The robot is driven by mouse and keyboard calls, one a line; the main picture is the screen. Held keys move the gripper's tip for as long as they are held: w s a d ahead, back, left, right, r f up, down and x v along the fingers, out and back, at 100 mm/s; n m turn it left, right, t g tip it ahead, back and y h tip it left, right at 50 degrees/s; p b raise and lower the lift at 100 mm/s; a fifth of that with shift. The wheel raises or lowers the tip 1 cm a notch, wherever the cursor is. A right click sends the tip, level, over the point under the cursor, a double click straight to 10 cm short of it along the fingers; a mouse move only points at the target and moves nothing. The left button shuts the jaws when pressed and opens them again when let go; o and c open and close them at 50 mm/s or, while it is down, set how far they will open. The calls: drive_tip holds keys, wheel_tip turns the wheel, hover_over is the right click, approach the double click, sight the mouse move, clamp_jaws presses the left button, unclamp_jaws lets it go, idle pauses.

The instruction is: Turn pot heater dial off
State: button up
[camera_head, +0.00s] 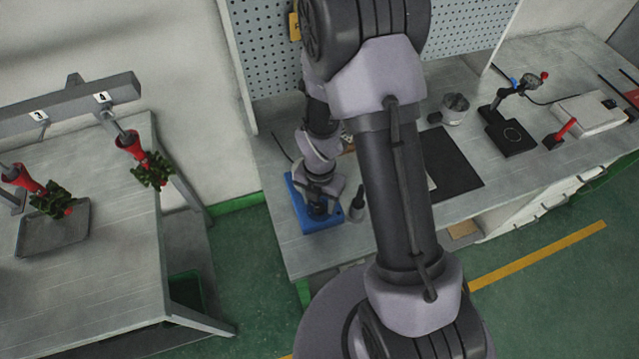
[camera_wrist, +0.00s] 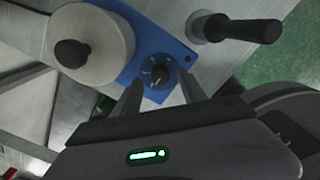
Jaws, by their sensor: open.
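The pot heater has a blue base (camera_head: 299,207), which also shows in the wrist view (camera_wrist: 150,30). A round grey pot (camera_wrist: 115,45) with a black knob (camera_wrist: 72,53) stands on it. The small black dial (camera_wrist: 159,77) with white marks around it sits on the base beside the pot. My gripper (camera_wrist: 161,80) is open, with one finger on each side of the dial in the wrist view. I cannot tell whether the fingers touch it. In the camera_head view my arm hides the pot and dial.
A black-handled tool (camera_wrist: 240,30) stands right of the base, close to my right finger; it also shows in the camera_head view (camera_head: 357,206). A black mat (camera_head: 460,175), a metal cup (camera_head: 455,108) and a black stand (camera_head: 511,138) are farther right on the bench.

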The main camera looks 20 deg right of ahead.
wheel_tip(320, 180, up, 16)
drive_tip(key=p, duration=0.4)
wheel_tip(320, 180, up, 5)
drive_tip(key=m+t+b, duration=0.2)
drive_tip(key=m+b, duration=0.4)
drive_tip(key=m, duration=0.5)
hover_over(319, 207)
drive_tip(key=s+a, duration=0.1)
drive_tip(key=s, duration=0.1)
drive_tip(key=s+a+r+m+t+y+b, duration=0.2)
drive_tip(key=s+m+b, duration=0.4)
drive_tip(key=m, duration=1.4)
drive_tip(key=s+a+r+t, duration=0.1)
drive_tip(key=s+r, duration=0.1)
drive_tip(key=s, duration=0.2)
drive_tip(key=shift+s+r+t, duration=0.15)
drive_tip(key=shift+s+t, duration=0.25)
